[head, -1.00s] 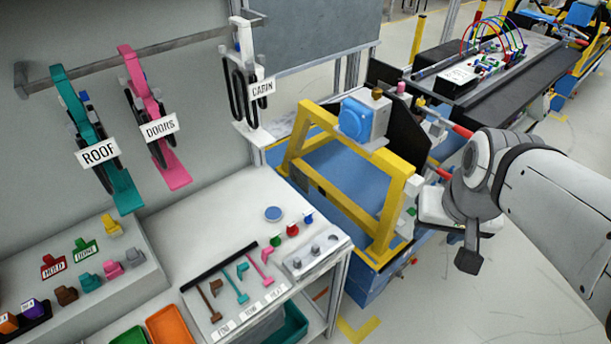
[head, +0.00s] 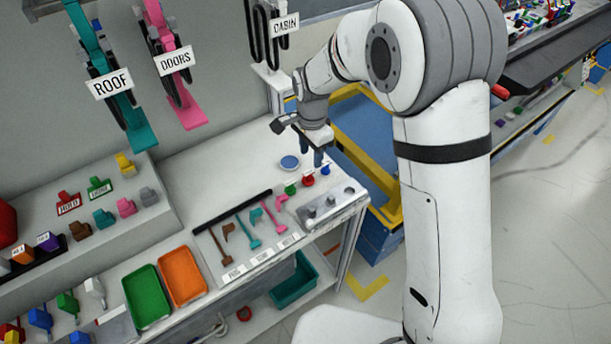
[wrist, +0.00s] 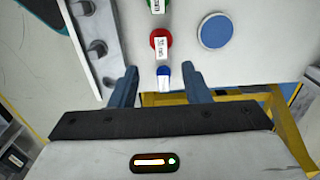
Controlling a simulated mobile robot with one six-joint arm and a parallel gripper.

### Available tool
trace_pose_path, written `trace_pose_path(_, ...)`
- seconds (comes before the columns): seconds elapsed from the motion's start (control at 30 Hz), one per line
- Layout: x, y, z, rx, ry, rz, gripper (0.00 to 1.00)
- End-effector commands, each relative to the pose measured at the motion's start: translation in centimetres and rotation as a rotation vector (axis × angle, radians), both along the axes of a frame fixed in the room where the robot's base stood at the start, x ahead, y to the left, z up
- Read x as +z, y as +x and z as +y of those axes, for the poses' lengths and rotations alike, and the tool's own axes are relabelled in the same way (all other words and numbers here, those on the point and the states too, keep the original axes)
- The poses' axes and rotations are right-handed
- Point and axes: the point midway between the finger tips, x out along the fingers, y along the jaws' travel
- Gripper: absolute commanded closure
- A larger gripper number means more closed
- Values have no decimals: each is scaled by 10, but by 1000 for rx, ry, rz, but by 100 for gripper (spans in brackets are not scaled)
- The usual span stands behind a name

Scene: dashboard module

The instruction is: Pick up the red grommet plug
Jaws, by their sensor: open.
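The red grommet plug (head: 308,181) stands on the white bench top between a green plug (head: 291,189) and a blue plug (head: 325,171). In the wrist view the red plug (wrist: 158,38) has a white label and lies just beyond the fingertips, near the middle. The blue plug (wrist: 163,72) shows between the fingertips in that view. My gripper (head: 317,160) is open and empty, pointing down above the bench close to the plugs. Its two blue-grey fingers also show in the wrist view (wrist: 159,72). Its exact height is hard to tell.
A flat blue disc (head: 289,163) lies left of my gripper. A grey block with metal knobs (head: 332,207) sits in front of the plugs. Coloured hooked tools and a black bar (head: 232,210) lie to the left. A yellow frame (head: 372,170) stands beyond the bench edge.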

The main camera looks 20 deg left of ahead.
Motion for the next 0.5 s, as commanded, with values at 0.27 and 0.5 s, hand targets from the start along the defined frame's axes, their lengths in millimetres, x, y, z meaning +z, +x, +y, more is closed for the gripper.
trace_pose_path(0.27, -31, 0, 3, -10, -3, 5, 57)
trace_pose_path(0.5, -64, -1, 4, -10, -4, 6, 57)
